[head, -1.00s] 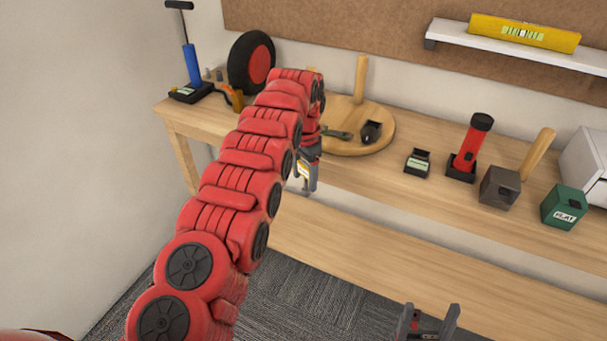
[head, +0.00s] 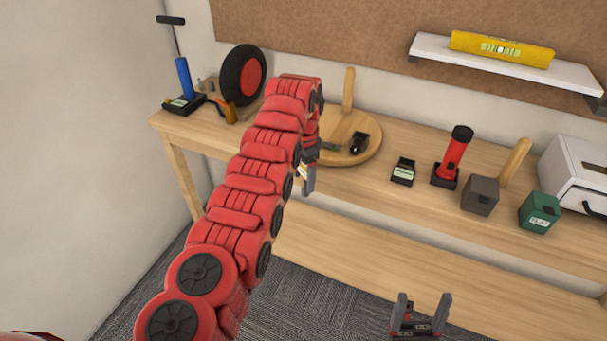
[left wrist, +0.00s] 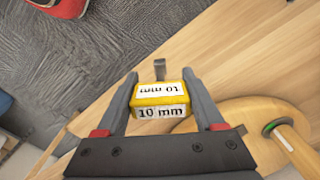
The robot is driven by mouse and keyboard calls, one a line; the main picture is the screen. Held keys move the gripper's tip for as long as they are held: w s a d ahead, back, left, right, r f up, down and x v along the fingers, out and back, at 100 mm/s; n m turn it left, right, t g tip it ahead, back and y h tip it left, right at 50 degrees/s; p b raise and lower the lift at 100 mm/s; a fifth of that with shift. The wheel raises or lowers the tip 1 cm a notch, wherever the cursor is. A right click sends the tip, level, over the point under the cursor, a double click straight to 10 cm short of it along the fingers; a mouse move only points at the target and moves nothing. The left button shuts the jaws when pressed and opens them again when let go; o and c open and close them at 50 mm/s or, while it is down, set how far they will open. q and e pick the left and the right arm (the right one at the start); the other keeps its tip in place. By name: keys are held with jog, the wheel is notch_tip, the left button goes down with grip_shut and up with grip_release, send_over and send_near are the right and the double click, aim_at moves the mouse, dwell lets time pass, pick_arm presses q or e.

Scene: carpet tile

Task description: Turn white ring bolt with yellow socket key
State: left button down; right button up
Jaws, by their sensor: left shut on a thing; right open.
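My left gripper (head: 309,178) is shut on the yellow socket key, held in front of the bench's front edge. In the left wrist view the key's yellow block (left wrist: 160,96), labelled "10 mm", sits between the two fingers (left wrist: 160,103). A grey metal stem (left wrist: 159,69) shows just beyond the block. In the head view the key is mostly hidden by my gripper. I cannot make out a white ring bolt in either view. My right gripper (head: 420,318) is open and empty, low in front of the bench.
A round wooden board (head: 369,150) with an upright post and a black item stands on the bench (head: 395,190). A red torch (head: 454,154), a grey block (head: 480,196) and a green box (head: 538,213) stand right. A wheel (head: 243,75) and blue pump (head: 185,80) stand left.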

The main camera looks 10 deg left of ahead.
pick_arm(q)
jog(key=shift+w+d+r+m+p, duration=0.1)
jog(key=shift+d+r+m+p, duration=0.15)
jog(key=shift+r+p, duration=0.3)
jog(key=shift+d+r+m+p, duration=0.15)
jog(key=shift+d+r+p, duration=0.2)
jog(key=shift+r, duration=0.2)
